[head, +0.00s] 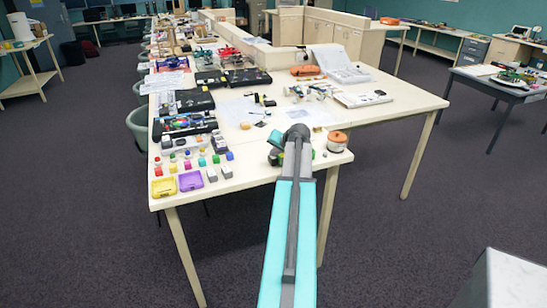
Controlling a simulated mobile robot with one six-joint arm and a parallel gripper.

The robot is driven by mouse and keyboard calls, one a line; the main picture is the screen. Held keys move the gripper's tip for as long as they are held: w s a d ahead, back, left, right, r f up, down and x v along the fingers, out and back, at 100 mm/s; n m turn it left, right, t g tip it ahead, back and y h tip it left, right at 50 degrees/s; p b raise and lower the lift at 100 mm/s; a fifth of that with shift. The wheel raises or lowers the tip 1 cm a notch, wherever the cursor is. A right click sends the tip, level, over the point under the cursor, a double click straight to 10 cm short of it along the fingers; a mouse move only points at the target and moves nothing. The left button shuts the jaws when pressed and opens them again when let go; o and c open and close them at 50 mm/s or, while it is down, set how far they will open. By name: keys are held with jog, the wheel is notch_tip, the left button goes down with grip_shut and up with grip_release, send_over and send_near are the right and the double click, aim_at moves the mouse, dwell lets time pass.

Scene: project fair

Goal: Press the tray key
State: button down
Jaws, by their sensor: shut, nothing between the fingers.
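I cannot make out a key marked for a tray. A yellow tray (164,188) and a purple tray (190,181) lie side by side at the near left corner of the long table. Small coloured blocks stand in rows just behind them, too small to read any marking. My teal and grey arm reaches up the middle of the view to a dark joint over the table's near edge.
The long pale table (240,174) carries black cases, papers and gadgets farther back. A round orange-topped container (337,141) stands near its right front corner. A pale grey box (507,280) is at the lower right. Dark carpet (400,240) lies open to the right.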

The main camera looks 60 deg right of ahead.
jog(key=shift+r, duration=0.6)
jog(key=shift+r, duration=0.1)
jog(key=shift+r+p, duration=1.65)
jog(key=shift+r, duration=1.25)
